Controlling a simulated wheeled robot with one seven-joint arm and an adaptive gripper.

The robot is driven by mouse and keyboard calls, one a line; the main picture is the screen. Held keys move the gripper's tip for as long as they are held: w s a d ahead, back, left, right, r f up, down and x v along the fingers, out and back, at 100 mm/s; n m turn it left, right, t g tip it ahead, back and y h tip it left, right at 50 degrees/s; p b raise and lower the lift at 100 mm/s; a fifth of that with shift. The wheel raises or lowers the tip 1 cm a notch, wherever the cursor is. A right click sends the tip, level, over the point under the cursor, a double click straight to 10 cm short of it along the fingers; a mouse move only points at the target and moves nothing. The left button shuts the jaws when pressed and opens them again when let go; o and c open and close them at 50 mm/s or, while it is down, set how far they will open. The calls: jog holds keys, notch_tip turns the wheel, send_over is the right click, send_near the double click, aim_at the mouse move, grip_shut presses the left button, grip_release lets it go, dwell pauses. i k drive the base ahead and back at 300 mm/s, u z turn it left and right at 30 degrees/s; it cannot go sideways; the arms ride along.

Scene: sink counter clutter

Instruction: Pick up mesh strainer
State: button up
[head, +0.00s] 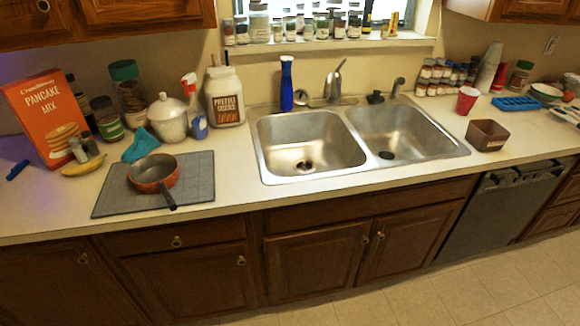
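I cannot make out a clear mesh strainer in the head view. A round orange-red pan-like vessel (153,172) with a grey inside and a dark handle sits on a grey gridded mat (110,202) left of the sink. Its handle points toward the counter's front edge. I cannot tell whether its inside is mesh or solid metal. My gripper is not in view.
A double steel sink (310,143) fills the middle. Behind the mat stand a teal cloth (141,146), a white lidded pot (168,119) and a spray bottle (194,110). A banana (84,165) and pancake mix box (42,115) are left. A brown container (487,136) is right.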

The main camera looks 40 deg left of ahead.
aim_at(302, 166)
jog(key=u, duration=1.15)
